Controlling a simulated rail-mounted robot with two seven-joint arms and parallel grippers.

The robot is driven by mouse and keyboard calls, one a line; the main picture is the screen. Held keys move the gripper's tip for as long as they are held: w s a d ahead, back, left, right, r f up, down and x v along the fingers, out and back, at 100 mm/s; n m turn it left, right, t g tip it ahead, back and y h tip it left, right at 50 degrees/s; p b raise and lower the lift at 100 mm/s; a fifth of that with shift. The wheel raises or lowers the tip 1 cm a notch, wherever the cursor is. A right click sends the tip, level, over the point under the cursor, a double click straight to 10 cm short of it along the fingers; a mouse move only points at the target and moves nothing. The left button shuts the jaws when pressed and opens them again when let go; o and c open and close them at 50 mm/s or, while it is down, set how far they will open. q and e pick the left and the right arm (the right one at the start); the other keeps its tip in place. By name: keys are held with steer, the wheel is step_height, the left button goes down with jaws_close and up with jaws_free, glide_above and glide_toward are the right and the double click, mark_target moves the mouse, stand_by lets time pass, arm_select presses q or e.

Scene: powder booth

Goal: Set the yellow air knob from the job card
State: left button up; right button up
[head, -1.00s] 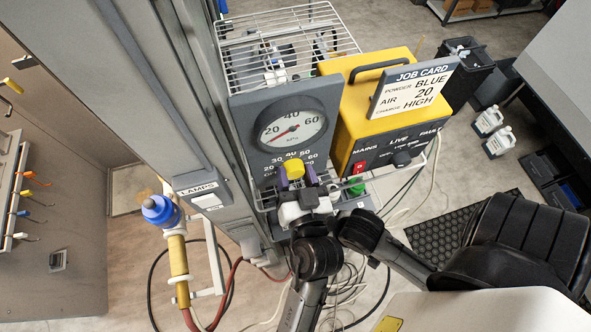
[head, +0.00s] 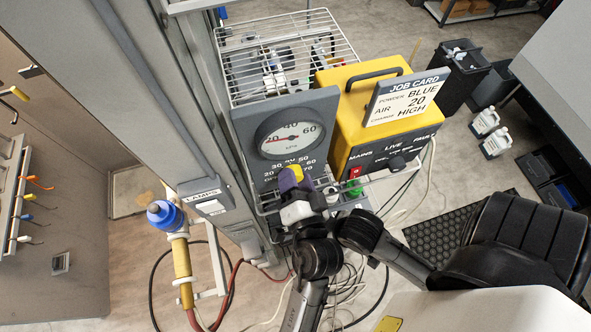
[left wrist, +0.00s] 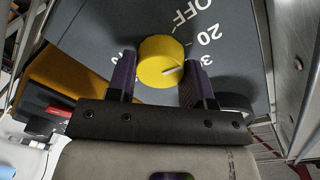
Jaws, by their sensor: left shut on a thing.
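The yellow air knob (left wrist: 160,62) sits between the purple fingers of my left gripper (left wrist: 158,82), which is shut on it. Its white pointer line points right in the left wrist view; the exact scale mark is hard to tell. In the head view the knob (head: 297,171) is partly hidden by my left gripper (head: 293,180). Above it is the round pressure gauge (head: 292,128), its red needle pointing left, near the 20. The job card (head: 407,96) on the yellow unit reads POWDER BLUE, AIR 20, CHARGE HIGH. My right gripper is not in view.
The yellow control unit (head: 345,132), with a red switch, stands right of the gauge panel. A wire rack (head: 240,70) is behind the panel. A grey column with a LAMPS switch (head: 208,201) and a blue-topped hose fitting (head: 166,216) are at left. Hoses and cables hang below.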

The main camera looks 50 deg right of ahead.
arm_select(q)
steer(key=shift+m, duration=0.3)
steer(key=o, duration=0.9)
steer(key=shift+o, duration=0.2)
steer(key=shift+s, duration=0.1)
steer(key=v, duration=1.3)
steer(key=shift+s+a, duration=0.25)
